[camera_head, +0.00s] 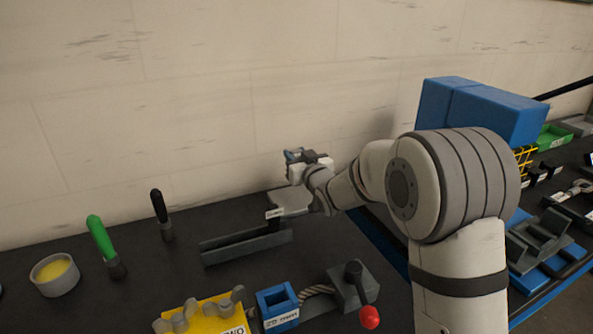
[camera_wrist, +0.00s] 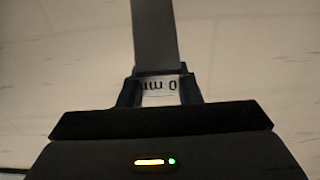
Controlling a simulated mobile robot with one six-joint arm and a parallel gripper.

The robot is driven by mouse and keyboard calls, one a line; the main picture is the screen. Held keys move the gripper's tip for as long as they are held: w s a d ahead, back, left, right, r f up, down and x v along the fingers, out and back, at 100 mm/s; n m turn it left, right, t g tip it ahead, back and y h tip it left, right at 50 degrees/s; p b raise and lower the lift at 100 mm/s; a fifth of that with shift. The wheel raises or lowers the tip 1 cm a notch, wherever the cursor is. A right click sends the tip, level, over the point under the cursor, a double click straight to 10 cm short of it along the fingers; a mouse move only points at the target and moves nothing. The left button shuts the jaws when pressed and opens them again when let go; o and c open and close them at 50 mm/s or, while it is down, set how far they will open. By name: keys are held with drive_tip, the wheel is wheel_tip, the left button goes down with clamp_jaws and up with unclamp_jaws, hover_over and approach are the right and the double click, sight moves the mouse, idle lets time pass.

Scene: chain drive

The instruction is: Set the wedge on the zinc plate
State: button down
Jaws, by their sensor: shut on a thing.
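My gripper (camera_head: 308,160) is raised above the back of the dark bench, near the wall. In the wrist view its two dark fingers (camera_wrist: 160,88) are shut on the wedge (camera_wrist: 155,35), a narrow grey piece pointing away from the palm. A white label with upside-down print, partly hidden, shows between the fingers. In the head view the held piece is too small to make out clearly. A pale grey plate (camera_head: 291,201), which looks like the zinc plate, lies on the bench below my gripper. The gripper is clear above it.
A dark grey channel (camera_head: 245,245) with a small labelled post stands in front of the plate. A blue labelled block (camera_head: 278,307), a red-knobbed lever (camera_head: 369,317) and a yellow block (camera_head: 205,315) are nearer. Green (camera_head: 102,240) and black (camera_head: 161,213) handled tools stand left.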

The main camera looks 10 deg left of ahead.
drive_tip(key=shift+s+a+f, duration=0.1)
drive_tip(key=shift+f, duration=1.7)
drive_tip(key=shift+f, duration=0.1)
drive_tip(key=c, duration=1.5)
unclamp_jaws()
drive_tip(key=shift+f, duration=0.15)
drive_tip(key=o, duration=0.5)
drive_tip(key=shift+c, duration=0.2)
